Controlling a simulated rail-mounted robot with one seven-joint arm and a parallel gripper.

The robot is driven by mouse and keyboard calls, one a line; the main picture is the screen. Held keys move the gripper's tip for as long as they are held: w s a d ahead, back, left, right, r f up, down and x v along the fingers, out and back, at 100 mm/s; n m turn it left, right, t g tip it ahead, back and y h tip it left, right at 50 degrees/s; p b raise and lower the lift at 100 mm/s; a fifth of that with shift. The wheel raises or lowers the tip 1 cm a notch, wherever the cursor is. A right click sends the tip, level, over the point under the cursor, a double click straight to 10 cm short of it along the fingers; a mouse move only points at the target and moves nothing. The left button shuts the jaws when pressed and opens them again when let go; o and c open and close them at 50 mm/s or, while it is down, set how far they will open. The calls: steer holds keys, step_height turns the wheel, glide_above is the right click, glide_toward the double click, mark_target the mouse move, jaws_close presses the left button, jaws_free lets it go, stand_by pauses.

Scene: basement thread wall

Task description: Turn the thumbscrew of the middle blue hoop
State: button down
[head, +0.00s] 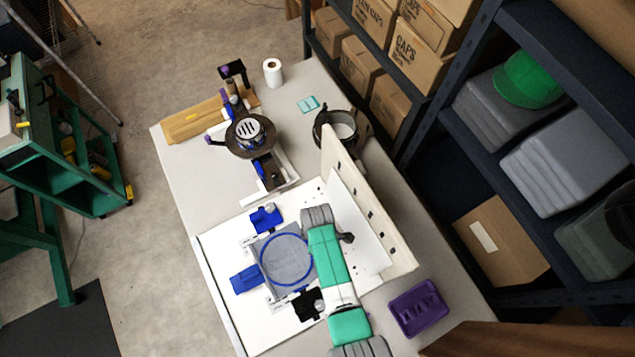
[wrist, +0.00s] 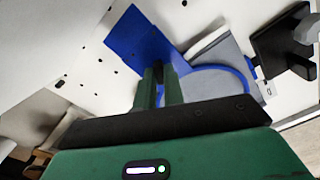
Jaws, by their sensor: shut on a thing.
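The blue hoop (head: 262,262) lies around grey cloth (head: 283,258) on a white board, and my arm covers its right side in the head view. In the wrist view the hoop's blue rim (wrist: 246,82) curves to the right of my fingers. My gripper (wrist: 160,72) has its two green fingers close together at the hoop's near-left edge. They are shut on a small dark piece between the tips, which appears to be the thumbscrew and is mostly hidden. In the head view the fingers are hidden by my arm.
Blue holders (head: 265,218) (head: 246,279) and a black holder (head: 307,305) surround the hoop. An upright pegboard (head: 370,205) stands close to the right of my arm. A purple tray (head: 419,308) sits at the right. A cap on a machine (head: 250,133) stands farther back.

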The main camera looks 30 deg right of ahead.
steer(key=c, duration=1.5)
jaws_free()
step_height(320, 180, up, 8)
steer(key=shift+f+p, duration=0.1)
steer(key=shift+p, duration=1.15)
